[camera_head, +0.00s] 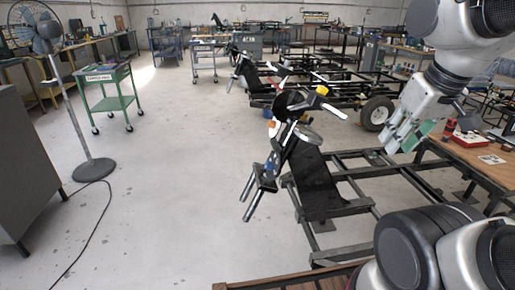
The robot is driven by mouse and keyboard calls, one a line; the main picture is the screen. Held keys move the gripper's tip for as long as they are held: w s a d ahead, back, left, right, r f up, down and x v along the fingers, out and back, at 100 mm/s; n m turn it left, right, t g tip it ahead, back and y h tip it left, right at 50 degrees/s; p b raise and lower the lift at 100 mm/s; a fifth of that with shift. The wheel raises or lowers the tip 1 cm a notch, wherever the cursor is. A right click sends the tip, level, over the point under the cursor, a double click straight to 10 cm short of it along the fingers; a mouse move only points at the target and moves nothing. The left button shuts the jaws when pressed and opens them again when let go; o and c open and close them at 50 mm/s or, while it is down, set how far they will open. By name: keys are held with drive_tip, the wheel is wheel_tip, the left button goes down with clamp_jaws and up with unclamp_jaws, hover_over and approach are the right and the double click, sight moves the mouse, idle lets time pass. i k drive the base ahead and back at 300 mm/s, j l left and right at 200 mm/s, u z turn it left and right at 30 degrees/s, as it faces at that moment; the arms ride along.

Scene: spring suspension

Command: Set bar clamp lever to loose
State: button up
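A suspension assembly (285,145) stands upright and tilted in the middle of the camera_head view, fixed by the black frame. It has a dark bar, a black round part, yellow and orange pieces, and two silver rods at its lower end. A pale lever-like handle (322,106) sticks out at its upper right, under a yellow cap. I cannot tell for certain whether this is the bar clamp lever, nor its setting. My gripper (400,142) hangs to the right of the assembly, clear of it. Its green-padded fingers look apart, with nothing seen between them.
A black metal frame (352,171) with a dark upright plate (318,183) is below my gripper. A wooden workbench (475,157) with a red box stands at right. A fan (93,168), a green cart (112,102) and a grey cabinet (25,150) stand left. The left floor is largely clear.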

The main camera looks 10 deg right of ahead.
sight(280, 89)
drive_tip(key=i+j+z, duration=0.2)
drive_tip(key=j+z, duration=0.15)
drive_tip(key=j, duration=0.35)
drive_tip(key=i+j+z, duration=0.1)
drive_tip(key=j+z, duration=0.2)
drive_tip(key=j, duration=0.45)
drive_tip(key=j+z, duration=0.35)
drive_tip(key=j, duration=0.4)
drive_tip(key=j+u, duration=0.35)
drive_tip(key=j, duration=0.25)
